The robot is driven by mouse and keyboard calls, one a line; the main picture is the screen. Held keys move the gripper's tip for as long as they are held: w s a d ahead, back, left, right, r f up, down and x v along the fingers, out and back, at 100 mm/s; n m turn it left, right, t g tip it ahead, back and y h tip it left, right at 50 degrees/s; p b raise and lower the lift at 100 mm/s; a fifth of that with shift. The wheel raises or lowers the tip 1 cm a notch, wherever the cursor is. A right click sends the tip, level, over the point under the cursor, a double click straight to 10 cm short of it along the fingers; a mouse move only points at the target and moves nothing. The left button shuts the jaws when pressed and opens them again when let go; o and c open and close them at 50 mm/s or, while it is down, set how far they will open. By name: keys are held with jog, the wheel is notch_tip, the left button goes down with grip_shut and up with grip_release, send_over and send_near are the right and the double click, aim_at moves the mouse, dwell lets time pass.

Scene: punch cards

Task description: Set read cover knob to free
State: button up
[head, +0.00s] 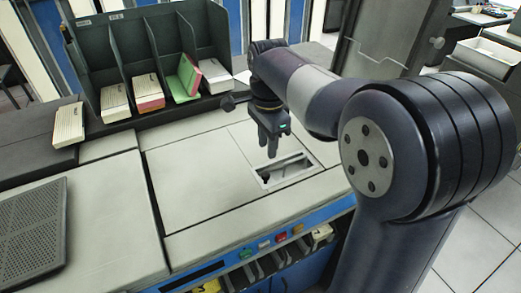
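A light-framed rectangular recess (306,172) is set into the pale top of the machine (205,175). A small dark knob-like part (266,178) shows at the left end of the recess; it may be the read cover knob, but its setting is too small to read. My gripper (268,152) points down just above the recess's back left side, apparently clear of the dark part. Its fingers are dark and seen at an angle, so their gap is unclear. I see nothing held in it.
A dark divided rack (112,60) behind holds card decks, including a white deck (115,103) and a green and red one (184,79). Another deck (68,125) lies left of it. Coloured buttons (281,237) line the blue front edge. A perforated dark panel (32,225) lies at left.

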aim_at(266, 174)
jog(key=f, duration=1)
jog(key=shift+w+f+b, duration=0.3)
jog(key=shift+f+b, duration=0.05)
jog(key=shift+b, duration=0.05)
jog(key=shift+c, duration=0.2)
grip_shut()
